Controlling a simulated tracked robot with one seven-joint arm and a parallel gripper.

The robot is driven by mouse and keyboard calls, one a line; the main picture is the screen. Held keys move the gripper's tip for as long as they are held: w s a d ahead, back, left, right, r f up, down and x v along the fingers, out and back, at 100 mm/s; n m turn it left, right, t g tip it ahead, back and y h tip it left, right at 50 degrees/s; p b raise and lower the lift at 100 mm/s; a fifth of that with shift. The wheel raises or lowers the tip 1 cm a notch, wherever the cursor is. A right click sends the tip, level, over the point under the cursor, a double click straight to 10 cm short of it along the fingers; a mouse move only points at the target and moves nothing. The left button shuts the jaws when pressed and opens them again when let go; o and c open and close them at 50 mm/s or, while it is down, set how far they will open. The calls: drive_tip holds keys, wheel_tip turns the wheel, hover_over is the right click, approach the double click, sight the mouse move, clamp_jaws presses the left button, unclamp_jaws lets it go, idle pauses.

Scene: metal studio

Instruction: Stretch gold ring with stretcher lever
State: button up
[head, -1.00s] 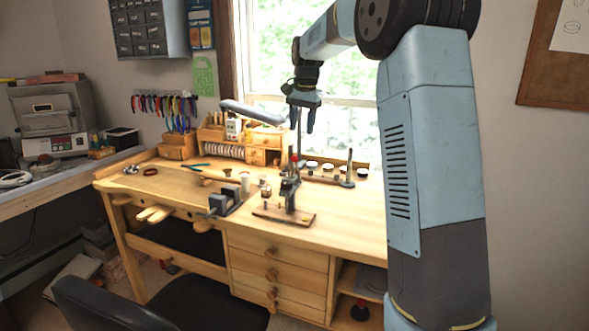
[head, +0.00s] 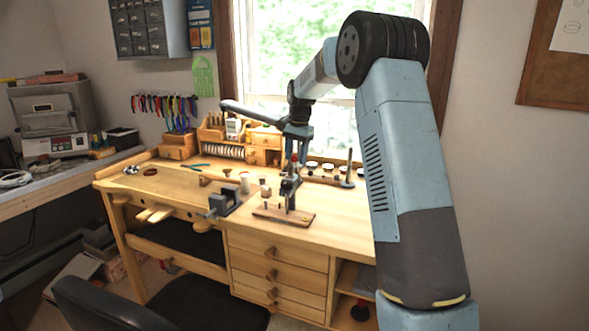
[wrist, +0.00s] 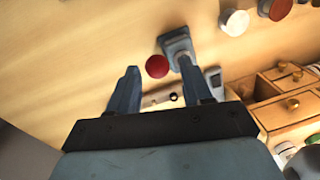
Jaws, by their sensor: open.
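The ring stretcher (head: 290,188) is a dark upright tool on a small wooden base (head: 270,214) on the workbench. A red ball knob (wrist: 157,66) shows in the wrist view, apparently the end of its lever. My gripper (head: 297,158) is above the stretcher, pointing down, with its fingers at the height of the stretcher's top. In the wrist view my gripper (wrist: 158,73) is open, and the knob appears between the fingertips. I cannot tell whether either finger touches it.
A grey vise-like tool (head: 225,202) stands left of the stretcher. Several small jars and a wooden stand with an upright rod (head: 349,170) are behind it at right. Small wooden drawers (head: 265,150) stand at the back. The bench's right front is clear.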

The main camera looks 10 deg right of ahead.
drive_tip(key=shift+w+a+f, duration=0.1)
drive_tip(key=shift+f, duration=1.2)
drive_tip(key=shift+w+a+f, duration=0.1)
drive_tip(key=shift+f, duration=1.15)
drive_tip(key=c, duration=0.9)
clamp_jaws()
drive_tip(key=shift+a+r, duration=0.1)
